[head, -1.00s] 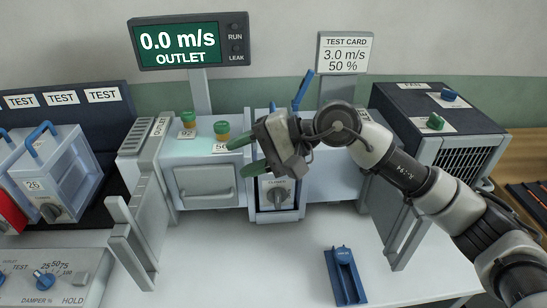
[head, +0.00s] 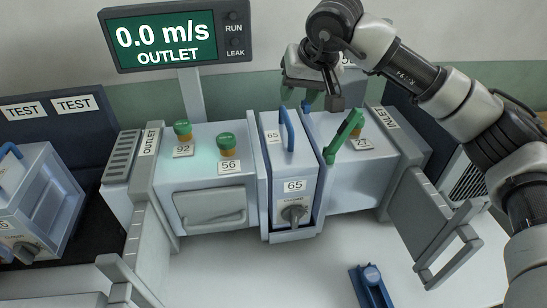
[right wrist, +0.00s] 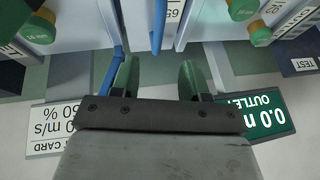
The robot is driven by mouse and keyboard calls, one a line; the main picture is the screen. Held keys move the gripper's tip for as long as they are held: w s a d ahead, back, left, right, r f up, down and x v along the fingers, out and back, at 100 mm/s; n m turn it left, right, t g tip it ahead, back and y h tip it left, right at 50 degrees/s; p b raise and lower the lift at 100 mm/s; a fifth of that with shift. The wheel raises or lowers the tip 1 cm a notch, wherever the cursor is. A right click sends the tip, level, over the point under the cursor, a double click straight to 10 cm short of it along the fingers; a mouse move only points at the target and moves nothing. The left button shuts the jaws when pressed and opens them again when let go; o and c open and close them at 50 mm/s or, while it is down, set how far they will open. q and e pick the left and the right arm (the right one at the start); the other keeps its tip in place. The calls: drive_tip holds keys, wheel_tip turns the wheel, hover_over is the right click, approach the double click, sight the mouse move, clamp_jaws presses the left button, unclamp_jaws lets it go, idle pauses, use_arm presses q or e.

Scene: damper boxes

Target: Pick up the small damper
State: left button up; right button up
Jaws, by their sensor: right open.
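A narrow pale-blue damper box (head: 291,175) marked 65 stands upright in the middle slot of the duct. It has a blue top handle (head: 287,130) and a grey front knob. The handle also shows in the right wrist view (right wrist: 158,24). Another damper box (head: 38,205) with a blue handle stands at the left, partly cut off. My right gripper (head: 300,99) is open and empty, above and behind the box marked 65. Its two green fingers (right wrist: 158,80) are apart in the right wrist view, with nothing between the tips. My left gripper is not in view.
A green lever (head: 343,136) leans up just right of the slot. Knobs marked 92 (head: 182,132) and 56 (head: 227,147) top the left duct. The outlet display (head: 180,38) stands behind. A blue tool (head: 371,285) lies on the otherwise clear front table.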

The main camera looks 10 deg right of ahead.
sight(288, 117)
drive_tip(key=x, duration=0.2)
drive_tip(key=p+x, duration=0.1)
drive_tip(key=x, duration=0.1)
drive_tip(key=shift+s+d+f, duration=0.15)
drive_tip(key=shift+s+f, duration=0.05)
drive_tip(key=shift+s, duration=0.2)
drive_tip(key=shift+w+f, duration=0.2)
drive_tip(key=shift+f, duration=0.05)
drive_tip(key=p+x, duration=0.2)
drive_tip(key=x, duration=0.2)
drive_tip(key=shift+w+f, duration=0.1)
drive_tip(key=shift+w, duration=0.2)
drive_tip(key=shift+w+f, duration=0.2)
drive_tip(key=shift+f, duration=0.25)
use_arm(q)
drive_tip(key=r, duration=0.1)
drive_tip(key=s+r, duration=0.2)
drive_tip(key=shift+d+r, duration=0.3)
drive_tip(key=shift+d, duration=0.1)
use_arm(e)
drive_tip(key=c, duration=0.5)
clamp_jaws()
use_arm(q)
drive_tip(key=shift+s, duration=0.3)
use_arm(e)
drive_tip(key=shift+r, duration=0.1)
